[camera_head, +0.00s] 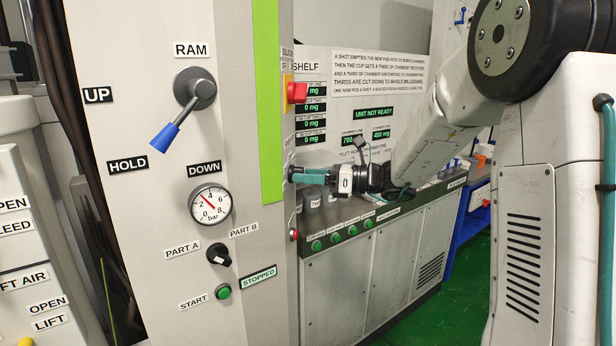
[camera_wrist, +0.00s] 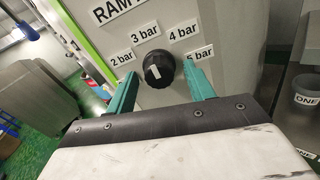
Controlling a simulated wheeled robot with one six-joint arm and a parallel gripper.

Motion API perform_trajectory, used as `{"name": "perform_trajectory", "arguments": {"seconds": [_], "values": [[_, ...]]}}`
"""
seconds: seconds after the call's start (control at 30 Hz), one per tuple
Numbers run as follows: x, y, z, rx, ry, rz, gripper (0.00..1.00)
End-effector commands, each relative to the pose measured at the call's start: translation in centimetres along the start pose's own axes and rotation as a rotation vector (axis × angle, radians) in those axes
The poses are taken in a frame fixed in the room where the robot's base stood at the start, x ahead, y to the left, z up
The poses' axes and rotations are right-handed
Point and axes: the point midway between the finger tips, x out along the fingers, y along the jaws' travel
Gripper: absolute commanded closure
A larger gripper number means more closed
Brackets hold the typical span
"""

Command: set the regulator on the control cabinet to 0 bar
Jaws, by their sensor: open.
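The regulator is a round black knob (camera_wrist: 158,68) with a white mark, on the grey face of the control cabinet (camera_wrist: 215,30). Labels for 2, 3, 4 and 5 bar arc around it; any 0 bar label is out of sight. My gripper (camera_wrist: 160,76) is open, one teal finger on either side of the knob; contact cannot be told. In the head view my gripper (camera_head: 297,175) reaches the cabinet's right side, where the knob is hidden. The pressure gauge (camera_head: 211,205) on the cabinet front has its needle between 2 and 4 bar.
The cabinet front (camera_head: 240,120) carries a blue-handled RAM lever (camera_head: 180,120), a PART A/B selector (camera_head: 219,255) and a green START button (camera_head: 222,292). A red switch (camera_head: 297,92) sits above my gripper. A counter with green buttons (camera_head: 337,237) runs below my arm.

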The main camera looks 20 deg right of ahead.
Motion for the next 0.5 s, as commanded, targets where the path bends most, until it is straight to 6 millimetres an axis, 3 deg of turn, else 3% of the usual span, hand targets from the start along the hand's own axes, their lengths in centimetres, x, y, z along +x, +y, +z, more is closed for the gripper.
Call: {"name": "perform_trajectory", "arguments": {"seconds": [0.2,0.33,0.37,0.5], "values": [[0.01,0.0,0.0,0.0,0.0,0.0,0.5],[0.0,0.0,0.0,0.0,0.0,0.0,0.86],[0.0,0.0,0.0,0.0,0.0,0.0,0.91],[-0.01,-0.01,0.0,-0.002,0.0,-0.001,0.91]]}}
